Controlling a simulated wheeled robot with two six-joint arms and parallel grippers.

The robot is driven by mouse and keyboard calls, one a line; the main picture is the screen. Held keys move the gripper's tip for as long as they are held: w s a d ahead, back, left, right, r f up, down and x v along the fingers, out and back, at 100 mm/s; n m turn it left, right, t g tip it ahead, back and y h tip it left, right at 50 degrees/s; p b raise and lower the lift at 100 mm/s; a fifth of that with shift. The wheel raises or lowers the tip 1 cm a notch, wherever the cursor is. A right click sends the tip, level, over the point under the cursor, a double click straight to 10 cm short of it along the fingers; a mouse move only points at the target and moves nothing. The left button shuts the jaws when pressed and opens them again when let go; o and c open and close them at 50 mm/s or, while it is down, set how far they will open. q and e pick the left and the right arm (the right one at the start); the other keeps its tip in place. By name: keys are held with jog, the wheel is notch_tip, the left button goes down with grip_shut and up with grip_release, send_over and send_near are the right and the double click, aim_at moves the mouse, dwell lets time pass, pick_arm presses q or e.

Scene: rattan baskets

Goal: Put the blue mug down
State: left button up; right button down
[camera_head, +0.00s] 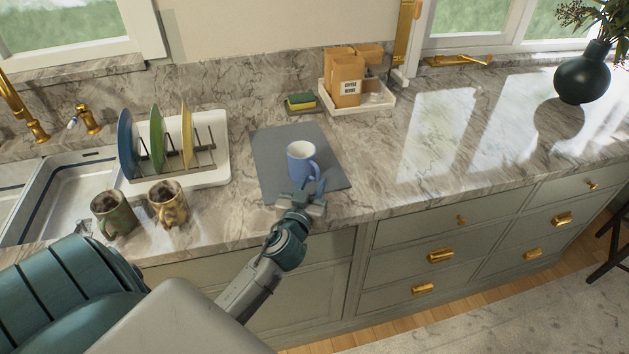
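The blue mug (299,163), white inside, is upright over the grey mat (268,152) on the counter. Its handle points to the front right. My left gripper (313,184) is at the front right of the mug, with its fingertips at the handle. I cannot tell whether the fingers are closed on the handle or only beside it. I also cannot tell whether the mug's base touches the mat. My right gripper is out of view.
A green mug (113,214) and a brown patterned mug (169,205) stand left near the sink (75,185). A rack (205,160) holds plates. A sponge (300,101) and a white tray (377,99) with packages are behind the mat.

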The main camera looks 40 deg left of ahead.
pick_arm(q)
jog(key=b+v, duration=0.2)
jog(key=v, duration=0.7)
jog(key=shift+s+b, duration=0.2)
jog(key=shift+b, duration=0.15)
